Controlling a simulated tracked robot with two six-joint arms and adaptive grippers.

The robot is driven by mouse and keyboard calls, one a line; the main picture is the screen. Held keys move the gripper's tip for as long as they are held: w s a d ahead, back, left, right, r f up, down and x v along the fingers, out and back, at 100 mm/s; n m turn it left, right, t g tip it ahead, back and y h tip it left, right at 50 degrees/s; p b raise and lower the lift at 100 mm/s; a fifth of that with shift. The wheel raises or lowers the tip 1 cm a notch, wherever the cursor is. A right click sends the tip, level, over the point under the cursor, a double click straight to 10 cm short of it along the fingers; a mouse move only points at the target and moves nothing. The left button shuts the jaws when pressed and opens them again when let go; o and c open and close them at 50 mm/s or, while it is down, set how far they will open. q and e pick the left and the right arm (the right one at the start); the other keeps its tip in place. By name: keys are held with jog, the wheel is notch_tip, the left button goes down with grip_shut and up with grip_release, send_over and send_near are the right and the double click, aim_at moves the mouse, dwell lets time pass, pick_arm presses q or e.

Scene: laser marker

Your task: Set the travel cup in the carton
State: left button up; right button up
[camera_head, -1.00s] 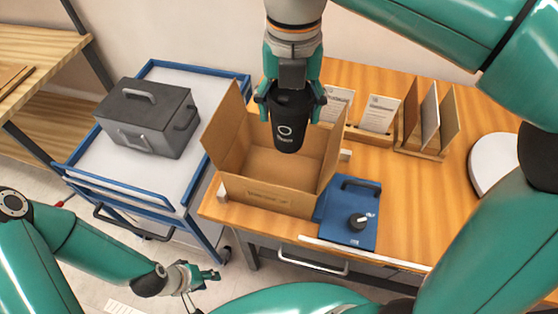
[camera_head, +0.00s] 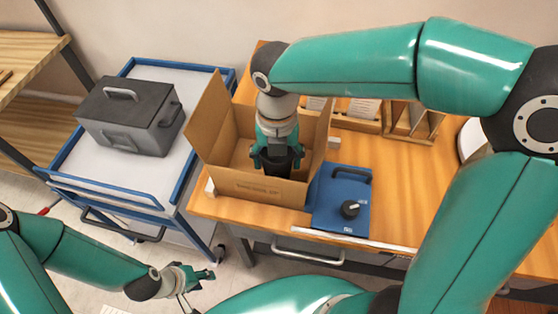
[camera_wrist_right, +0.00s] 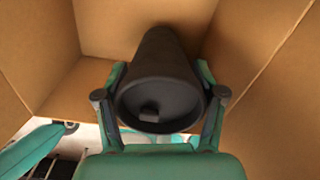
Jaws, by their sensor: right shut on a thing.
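The carton (camera_head: 262,190) stands open on the wooden table, its flaps up. My right gripper (camera_head: 275,158) reaches down into it from above and is shut on the black travel cup (camera_head: 279,168). In the right wrist view the cup (camera_wrist_right: 157,85) sits between the two fingers, its lid end toward the camera and the brown carton walls around it. I cannot tell whether the cup's base touches the carton floor. My left gripper (camera_head: 190,278) is low at the lower left, away from the carton, with its jaws apart and empty.
A blue box with a black knob (camera_head: 341,200) stands right beside the carton. Wooden holders with cards (camera_head: 356,112) are behind it. A blue-railed cart (camera_head: 95,177) with a grey case (camera_head: 130,115) stands to the left. The table's front right is clear.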

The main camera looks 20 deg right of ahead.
jog(key=shift+s+f, duration=0.1)
jog(key=shift+f, duration=0.85)
jog(key=shift+f, duration=0.15)
jog(key=o, duration=0.7)
jog(key=shift+o, duration=0.2)
notch_tip(320, 180, up, 12)
jog(key=shift+r+p, duration=0.2)
jog(key=shift+p, duration=0.3)
